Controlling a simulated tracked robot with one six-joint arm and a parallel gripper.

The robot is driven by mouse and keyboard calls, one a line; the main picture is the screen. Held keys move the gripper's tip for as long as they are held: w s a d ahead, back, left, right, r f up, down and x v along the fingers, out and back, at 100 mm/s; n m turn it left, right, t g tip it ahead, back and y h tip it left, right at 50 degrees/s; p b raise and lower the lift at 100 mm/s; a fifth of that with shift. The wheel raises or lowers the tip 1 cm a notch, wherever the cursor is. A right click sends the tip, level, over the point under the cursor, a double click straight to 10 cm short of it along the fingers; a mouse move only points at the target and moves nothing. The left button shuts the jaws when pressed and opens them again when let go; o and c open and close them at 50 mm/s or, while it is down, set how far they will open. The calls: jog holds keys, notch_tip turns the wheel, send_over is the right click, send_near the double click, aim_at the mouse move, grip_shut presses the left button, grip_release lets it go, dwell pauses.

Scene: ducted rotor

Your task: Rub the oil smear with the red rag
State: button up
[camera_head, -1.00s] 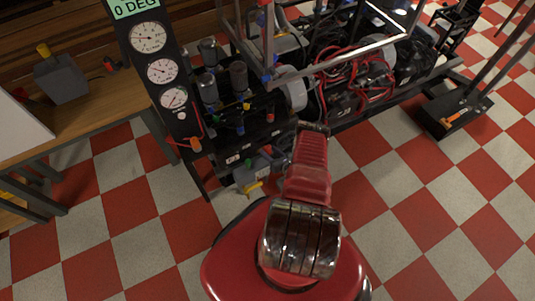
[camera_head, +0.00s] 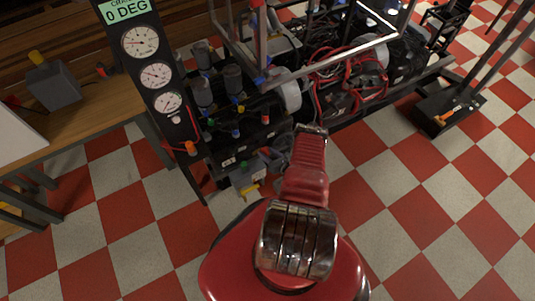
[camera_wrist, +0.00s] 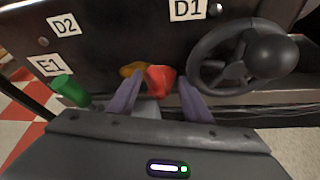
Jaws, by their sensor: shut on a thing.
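My gripper (camera_wrist: 160,100) shows in the wrist view as two purple-grey fingers, shut on the crumpled red rag (camera_wrist: 160,79). The rag sits between the fingertips, in front of a dark panel (camera_wrist: 105,50) with labels D2, D1 and E1. An amber-brown patch (camera_wrist: 132,69) shows just left of the rag; I cannot tell whether it is the oil smear or whether the rag touches it. In the head view my red arm reaches toward the lower front of the rotor rig (camera_head: 225,160) and largely hides the gripper and rag.
A dark handwheel with a round knob (camera_wrist: 245,55) is close on the right of the fingers. A green cylinder (camera_wrist: 70,90) sticks out at the left. A gauge board (camera_head: 155,75) and a wooden bench (camera_head: 85,120) stand left of the rig.

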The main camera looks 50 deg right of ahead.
jog(key=shift+w+a+r, duration=0.1)
jog(key=shift+w+a, duration=0.1)
jog(key=shift+a, duration=0.5)
jog(key=shift+w+a, duration=0.15)
jog(key=shift+a, duration=0.55)
jog(key=shift+a, duration=0.15)
jog(key=shift+w+a, duration=0.35)
jog(key=shift+a, duration=0.5)
jog(key=shift+w+a, duration=0.3)
jog(key=shift+a, duration=0.5)
jog(key=shift+s, duration=0.1)
jog(key=shift+s+a, duration=0.3)
jog(key=shift+s, duration=0.65)
jog(key=shift+s+a, duration=0.25)
jog(key=shift+s, duration=0.65)
jog(key=shift+s+a, duration=0.3)
jog(key=shift+s, duration=0.65)
